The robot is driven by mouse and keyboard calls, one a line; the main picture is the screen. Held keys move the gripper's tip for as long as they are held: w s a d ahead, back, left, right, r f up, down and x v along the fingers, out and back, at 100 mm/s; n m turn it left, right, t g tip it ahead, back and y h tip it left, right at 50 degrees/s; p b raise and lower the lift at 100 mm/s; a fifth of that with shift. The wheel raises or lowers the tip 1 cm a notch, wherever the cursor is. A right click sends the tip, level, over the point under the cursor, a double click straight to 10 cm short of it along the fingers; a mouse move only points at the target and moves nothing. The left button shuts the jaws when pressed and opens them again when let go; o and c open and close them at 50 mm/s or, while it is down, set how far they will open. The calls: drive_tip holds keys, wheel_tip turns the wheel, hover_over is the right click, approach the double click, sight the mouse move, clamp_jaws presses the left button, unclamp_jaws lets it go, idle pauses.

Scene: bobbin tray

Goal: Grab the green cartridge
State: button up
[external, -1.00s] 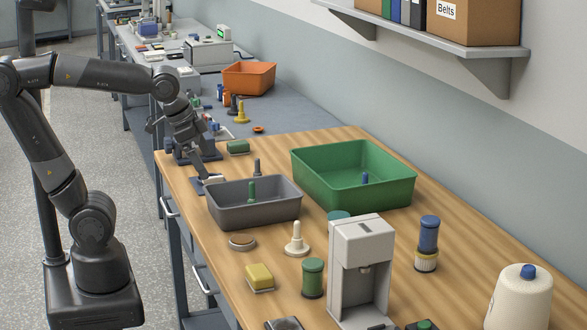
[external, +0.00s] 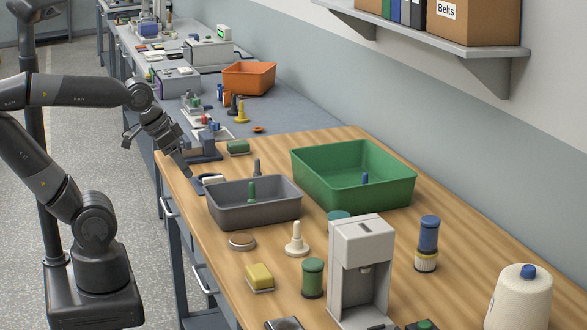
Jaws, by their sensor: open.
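Another green round top (external: 339,215) shows just behind that machine, mostly hidden. My gripper (external: 186,170) is open at the bench's far left corner, beyond the grey tray and well away from the green cylinder. It appears empty; its fingers are small and partly merge with the dark items behind.
The grey tray (external: 227,218) holds a green peg; a larger green bin (external: 318,192) stands behind. The grey-white machine (external: 360,235) is close right of the cylinder. A yellow block (external: 260,276), cream spindle (external: 297,240) and round disc (external: 242,241) stand nearby.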

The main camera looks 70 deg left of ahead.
drive_tip(key=shift+w, duration=0.1)
drive_tip(key=m+g+h, duration=0.1)
drive_tip(key=m, duration=0.2)
hover_over(308, 263)
drive_tip(key=s, duration=0.2)
wheel_tip(308, 263, down, 10)
drive_tip(key=x, duration=0.3)
drive_tip(key=shift+s+a+f, duration=0.1)
drive_tip(key=shift+a+f, duration=0.1)
drive_tip(key=shift+f, duration=0.15)
drive_tip(key=shift+x, duration=3.3)
drive_tip(key=shift+c, duration=0.2)
